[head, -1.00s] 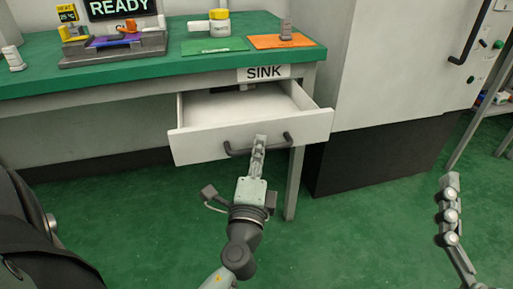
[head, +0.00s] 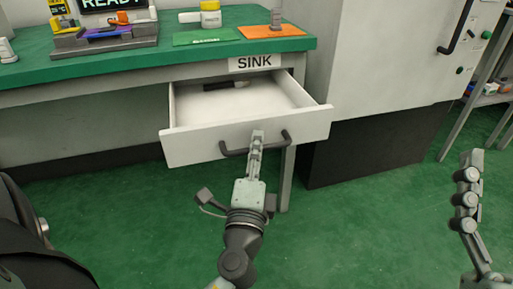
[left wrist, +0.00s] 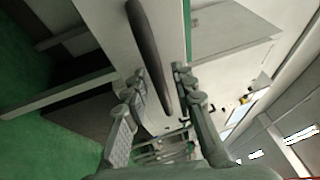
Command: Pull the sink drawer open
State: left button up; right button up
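The sink drawer (head: 197,146) hangs under the green-topped bench, below a "SINK" label (head: 254,63). It is pulled well out, and its white inside shows, with a small dark and white object (head: 226,86) at the back. Its dark bar handle (head: 232,150) is on the front panel. My left gripper (head: 257,138) is at the middle of the handle. My right gripper (head: 470,165) is off at the right over the floor, apart from everything.
The bench top (head: 170,60) holds a green mat (head: 202,37), an orange mat (head: 272,32) and a yellow-and-white bottle (head: 210,15). A pale cabinet (head: 375,70) stands right beside the drawer. The green floor (head: 370,225) in front is clear.

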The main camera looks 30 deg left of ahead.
pick_arm(q)
jog(key=shift+s, duration=0.1)
jog(key=v, duration=1.2)
dwell(0.4)
